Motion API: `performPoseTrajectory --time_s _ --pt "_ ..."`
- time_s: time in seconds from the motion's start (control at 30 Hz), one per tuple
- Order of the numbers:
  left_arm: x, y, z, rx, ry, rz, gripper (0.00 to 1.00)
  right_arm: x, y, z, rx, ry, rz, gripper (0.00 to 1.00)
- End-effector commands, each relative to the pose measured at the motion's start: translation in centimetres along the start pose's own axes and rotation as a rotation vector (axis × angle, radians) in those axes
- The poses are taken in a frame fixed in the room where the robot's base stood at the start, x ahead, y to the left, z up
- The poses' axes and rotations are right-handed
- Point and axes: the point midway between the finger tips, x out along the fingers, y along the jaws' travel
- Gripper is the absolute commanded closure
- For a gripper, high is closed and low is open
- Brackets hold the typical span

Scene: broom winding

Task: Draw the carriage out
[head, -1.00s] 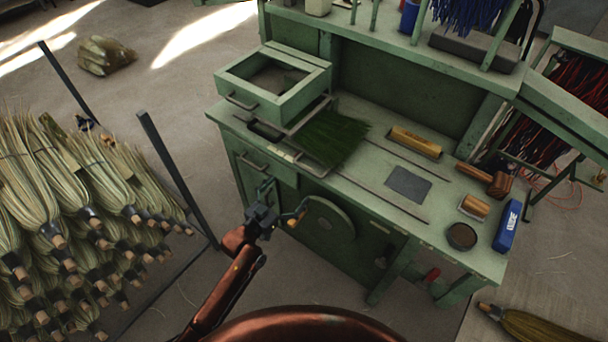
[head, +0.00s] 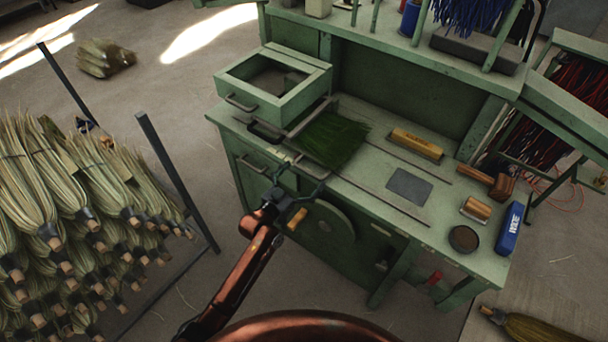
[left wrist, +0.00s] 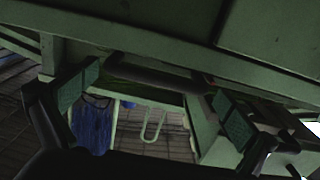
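The carriage appears to be the frame (head: 292,131) with a dark handle (head: 264,131) at its left end, lying on the green bench under the box-like drawer (head: 262,103). Green bristles (head: 331,139) lie on or beside it, and part of it is hidden under the drawer. My left gripper (head: 301,178) is open and empty at the bench's front edge, below and right of that handle. In the left wrist view my open fingers (left wrist: 158,98) stand either side of a dark bar (left wrist: 160,76) beyond them; I cannot tell whether it is the carriage's handle. My right gripper is not in view.
The bench top (head: 361,176) holds a yellow block (head: 416,144), a grey plate (head: 409,186), a mallet (head: 487,181), a round dark dish (head: 463,238) and a blue box (head: 509,228). A rack of brooms (head: 75,220) stands left. Floor between is clear.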

Motion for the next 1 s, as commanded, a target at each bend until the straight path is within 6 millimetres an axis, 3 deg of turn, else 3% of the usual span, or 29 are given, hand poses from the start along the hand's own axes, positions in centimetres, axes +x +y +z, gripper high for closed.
performPoseTrajectory --time_s 0.77,1.0 --pt "0.01 -0.11 -0.1 0.001 0.002 -0.001 0.54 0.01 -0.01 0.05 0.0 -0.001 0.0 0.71" --pt "0.35 -0.08 -0.21 0.0 0.003 -0.006 0.57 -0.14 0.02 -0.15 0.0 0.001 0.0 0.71"
